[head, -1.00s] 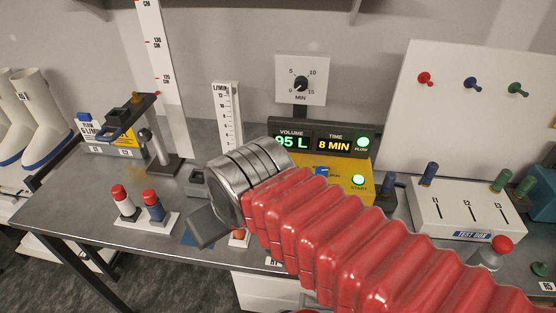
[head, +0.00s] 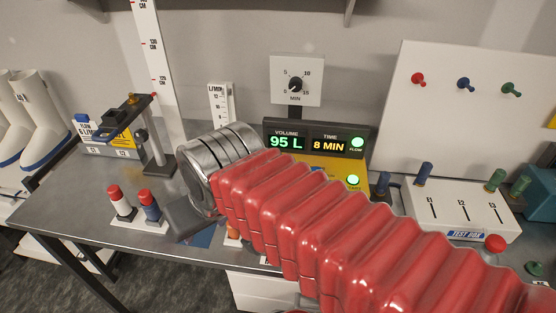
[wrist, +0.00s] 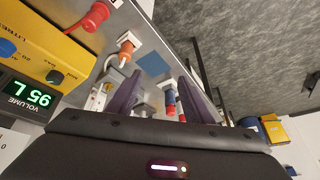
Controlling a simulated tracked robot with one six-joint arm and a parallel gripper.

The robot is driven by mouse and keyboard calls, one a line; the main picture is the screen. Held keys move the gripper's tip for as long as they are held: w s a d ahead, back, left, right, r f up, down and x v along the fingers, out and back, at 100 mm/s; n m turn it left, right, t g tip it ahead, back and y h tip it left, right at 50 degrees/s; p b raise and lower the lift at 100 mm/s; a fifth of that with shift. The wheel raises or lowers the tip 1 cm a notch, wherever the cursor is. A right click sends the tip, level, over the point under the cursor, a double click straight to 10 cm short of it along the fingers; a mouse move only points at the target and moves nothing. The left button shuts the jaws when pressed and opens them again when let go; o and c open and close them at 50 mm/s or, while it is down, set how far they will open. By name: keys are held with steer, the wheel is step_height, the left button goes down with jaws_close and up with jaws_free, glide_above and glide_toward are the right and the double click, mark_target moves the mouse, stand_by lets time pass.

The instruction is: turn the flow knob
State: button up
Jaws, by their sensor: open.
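The yellow box (head: 322,173) stands mid-bench under a display (head: 318,139) reading volume 95 L and time 8 min. My arm hides most of its front in the head view. In the wrist view the yellow panel (wrist: 50,40) shows a blue knob (wrist: 7,47) at the left edge and a small black knob (wrist: 55,76). I cannot tell which is the flow knob. My gripper (wrist: 159,77) is open and empty, pointing over the bench to the right of the panel. In the head view only a dark part of my gripper (head: 187,220) shows, left of the box.
An orange fitting (wrist: 127,42) with a white hose lies beyond the fingers. A test box (head: 462,212) stands at right.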

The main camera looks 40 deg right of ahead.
steer(key=w+d+r+m+g+y, duration=0.1)
steer(key=w+d+r+m+g, duration=0.2)
steer(key=d+m, duration=0.45)
steer(key=w+d+r+m, duration=0.35)
steer(key=d+m, duration=0.25)
steer(key=d, duration=0.2)
steer(key=d+m+y, duration=0.3)
steer(key=d+m, duration=0.5)
steer(key=d, duration=0.8)
steer(key=shift+d+m, duration=0.35)
steer(key=shift+w, duration=0.1)
steer(key=x, duration=1.4)
steer(key=shift+c, duration=0.4)
